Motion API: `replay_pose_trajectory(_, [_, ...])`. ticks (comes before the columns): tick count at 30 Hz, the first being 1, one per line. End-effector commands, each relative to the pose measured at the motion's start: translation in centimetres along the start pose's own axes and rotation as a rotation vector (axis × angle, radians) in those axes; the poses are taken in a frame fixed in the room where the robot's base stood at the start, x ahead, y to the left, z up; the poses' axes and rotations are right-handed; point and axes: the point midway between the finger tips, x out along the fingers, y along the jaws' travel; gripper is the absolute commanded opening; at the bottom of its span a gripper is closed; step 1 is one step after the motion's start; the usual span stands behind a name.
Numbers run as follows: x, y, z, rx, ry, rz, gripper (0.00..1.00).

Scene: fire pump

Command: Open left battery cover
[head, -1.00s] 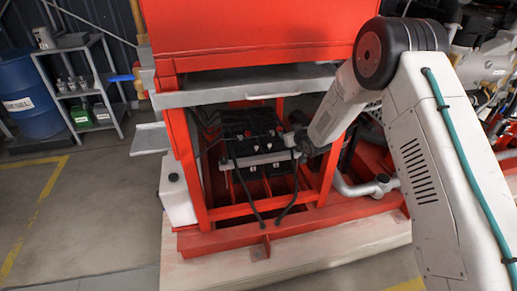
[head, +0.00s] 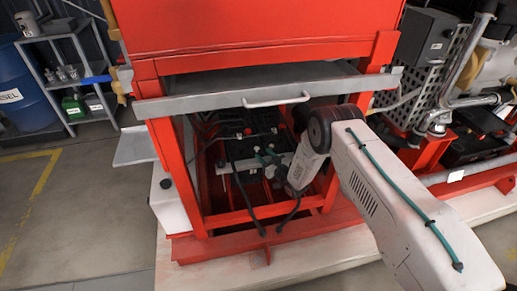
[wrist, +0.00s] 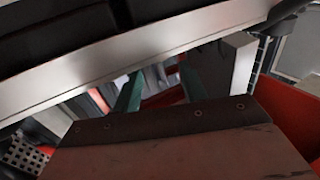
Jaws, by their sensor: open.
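The black batteries (head: 238,128) sit low inside the red frame in the head view, with small red parts on top and black cables hanging in front. A silver bar (head: 240,164) runs across their front; it crosses the wrist view (wrist: 130,62), with dark battery tops above it. I cannot tell the left battery cover apart from the dark tops. My gripper (head: 265,156) is inside the frame opening, close to the bar's right part. In the wrist view its teal fingers (wrist: 160,88) are apart with nothing clearly held between them, and the bar partly hides them.
A grey panel (head: 200,99) with a handle (head: 276,98) spans the frame above the batteries. Red posts (head: 170,170) bound the opening. A white container (head: 168,200) stands at left. Floor (head: 90,220) at left is clear.

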Motion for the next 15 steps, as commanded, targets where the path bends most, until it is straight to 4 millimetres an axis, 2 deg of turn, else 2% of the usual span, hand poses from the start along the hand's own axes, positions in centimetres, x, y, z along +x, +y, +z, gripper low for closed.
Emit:
replay_pose_trajectory(6, [3.4, 0.0, 0.0, -0.001, 0.001, -0.001, 0.42])
replay_pose_trajectory(10, [4.5, -0.2, 0.1, -0.001, -0.001, -0.002, 0.42])
replay_pose_trajectory(15, [5.0, -0.1, 0.1, 0.0, -0.002, -0.002, 0.42])
